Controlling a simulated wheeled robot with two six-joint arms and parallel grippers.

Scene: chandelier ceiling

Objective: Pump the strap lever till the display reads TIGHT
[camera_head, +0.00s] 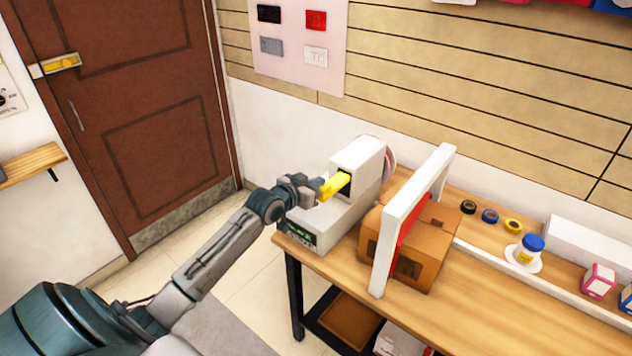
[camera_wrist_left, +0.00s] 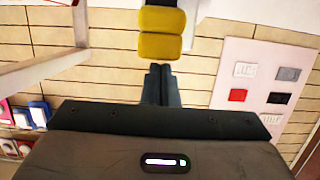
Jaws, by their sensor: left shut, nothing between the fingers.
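The yellow lever (camera_head: 335,186) sticks out of a dark slot in the side of the white strapping machine (camera_head: 358,160) at the left end of the table. It also shows at the top of the left wrist view (camera_wrist_left: 162,33). My left gripper (camera_head: 317,188) is at the lever's outer end; its shut, empty fingers (camera_wrist_left: 160,76) lie close to the lever. I cannot tell whether they touch it. A dark display (camera_head: 301,236) on the machine's low front shows small greenish writing, too small to read. My right gripper is not in view.
A brown box (camera_head: 428,243) with a red strap (camera_head: 404,237) stands under a white arch (camera_head: 412,220) beside the machine. The table's front right (camera_head: 490,318) is clear.

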